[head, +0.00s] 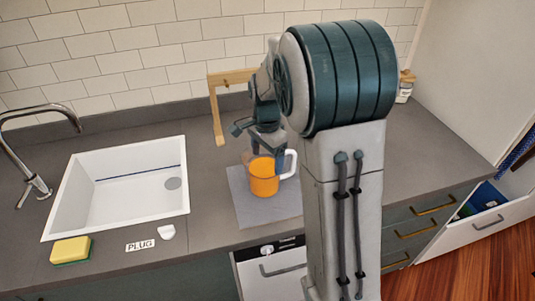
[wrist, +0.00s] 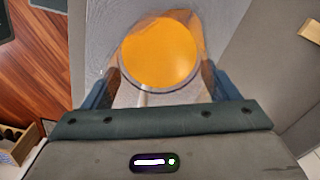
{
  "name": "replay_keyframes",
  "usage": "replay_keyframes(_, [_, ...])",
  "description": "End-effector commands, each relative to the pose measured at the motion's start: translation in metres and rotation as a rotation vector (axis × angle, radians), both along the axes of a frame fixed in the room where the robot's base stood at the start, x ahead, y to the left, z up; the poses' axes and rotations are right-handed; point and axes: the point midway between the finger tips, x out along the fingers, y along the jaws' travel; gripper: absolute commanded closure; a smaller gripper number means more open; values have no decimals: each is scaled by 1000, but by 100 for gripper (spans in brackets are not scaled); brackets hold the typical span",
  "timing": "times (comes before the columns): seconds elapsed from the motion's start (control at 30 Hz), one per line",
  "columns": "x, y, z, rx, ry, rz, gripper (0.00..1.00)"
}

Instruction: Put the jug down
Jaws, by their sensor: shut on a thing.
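The jug (head: 264,182) is clear with orange liquid inside and a pale handle on its right side. It looks upright, over a grey mat (head: 246,212) on the counter; I cannot tell whether its base touches the mat. My gripper (head: 268,150) is above and behind the jug in the head view, partly hidden by my arm. In the wrist view, the orange liquid (wrist: 160,52) shows as a round disc between the two fingers of my gripper (wrist: 160,88).
A white sink (head: 120,205) with a tap (head: 40,110) is at left. A yellow sponge (head: 71,250), a PLUG label (head: 140,245) and a white plug (head: 167,232) lie at its front. A wooden stand (head: 214,110) is behind the mat. An open drawer (head: 475,225) is lower right.

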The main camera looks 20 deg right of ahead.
Motion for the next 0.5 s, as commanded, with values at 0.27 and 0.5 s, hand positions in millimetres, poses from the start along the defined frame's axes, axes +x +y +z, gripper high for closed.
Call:
replay_keyframes(0.27, [0, 0, 0, 0, -3, 0, 89])
replay_keyframes(0.5, [0, 0, -3, 0, 0, 0, 0])
